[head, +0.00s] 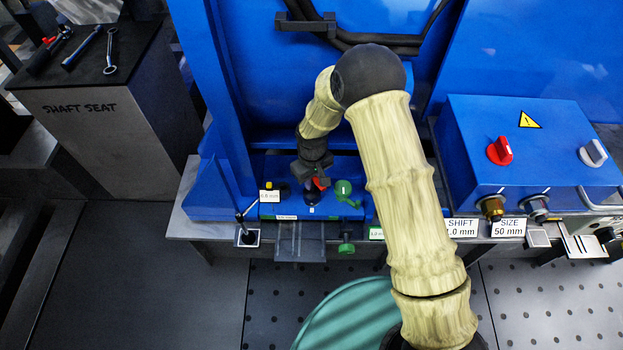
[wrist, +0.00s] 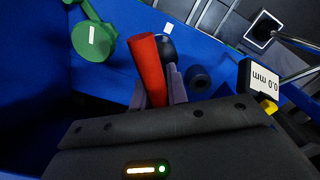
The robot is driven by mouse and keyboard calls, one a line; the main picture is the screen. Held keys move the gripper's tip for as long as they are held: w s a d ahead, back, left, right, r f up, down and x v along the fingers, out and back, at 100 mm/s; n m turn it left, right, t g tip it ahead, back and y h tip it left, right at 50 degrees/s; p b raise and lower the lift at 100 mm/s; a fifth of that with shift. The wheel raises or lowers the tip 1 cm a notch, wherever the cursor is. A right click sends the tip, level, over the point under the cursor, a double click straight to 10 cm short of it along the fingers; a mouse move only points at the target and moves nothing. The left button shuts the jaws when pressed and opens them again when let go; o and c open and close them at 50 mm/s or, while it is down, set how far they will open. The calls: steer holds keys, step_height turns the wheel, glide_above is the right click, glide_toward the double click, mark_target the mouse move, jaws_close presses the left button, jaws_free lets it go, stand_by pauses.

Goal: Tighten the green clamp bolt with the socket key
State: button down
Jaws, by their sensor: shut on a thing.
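My gripper (wrist: 158,95) is shut on a red bar (wrist: 148,62) that stands out between its fingers in the wrist view. In the head view the red bar (head: 320,184) shows as a small red patch at the gripper (head: 314,178). A green part with a round head and white mark (head: 343,188) is just right of the gripper; it also shows at upper left in the wrist view (wrist: 93,40). I cannot tell whether it is the clamp bolt. A dark rod with a crossbar (head: 246,214), possibly the socket key, stands in a square holder at left.
A second green knob (head: 346,247) sits below the blue bench's front edge. A dark round knob (wrist: 198,78) and a label (wrist: 263,79) are right of the gripper. A blue box (head: 540,150) with red and white switches stands at right. Tools lie on the stand (head: 75,90) at left.

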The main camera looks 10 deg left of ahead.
steer(key=shift+f, duration=0.5)
stand_by(0.5)
steer(key=shift+r+m, duration=0.1)
steer(key=shift+m, duration=0.6)
steer(key=shift+m+p, duration=0.3)
steer(key=shift+m, duration=0.4)
steer(key=shift+m+p, duration=0.55)
steer(key=shift+m, duration=0.85)
